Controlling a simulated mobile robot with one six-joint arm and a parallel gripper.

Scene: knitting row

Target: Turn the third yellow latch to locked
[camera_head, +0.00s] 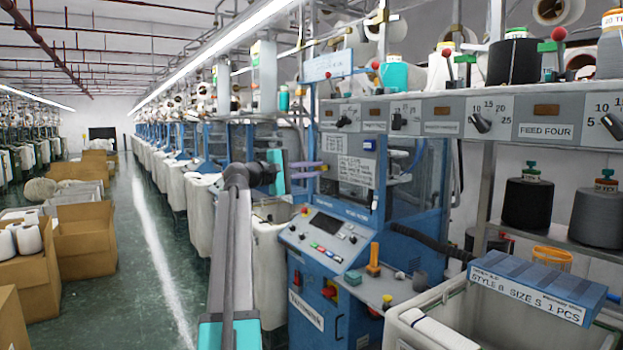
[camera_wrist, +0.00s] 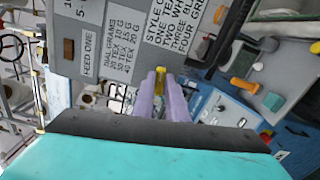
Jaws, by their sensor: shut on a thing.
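My gripper (camera_head: 318,169) reaches with its lilac fingers toward the blue and grey knitting machine (camera_head: 350,150), in front of its label panel. In the wrist view, the fingers (camera_wrist: 161,80) are shut on a small yellow latch (camera_wrist: 160,73), whose tip shows between the fingertips. The fingers hide most of the latch, so I cannot tell its angle or whether it is locked. I cannot make out other yellow latches in a row beside it.
An orange upright knob (camera_head: 374,257) stands on the machine's ledge, near the control panel (camera_head: 327,232). A grey shelf with dials (camera_head: 480,124) runs across the upper right. A white bin (camera_head: 465,310) stands at lower right. The aisle (camera_head: 150,250) at left is clear beside cardboard boxes (camera_head: 84,240).

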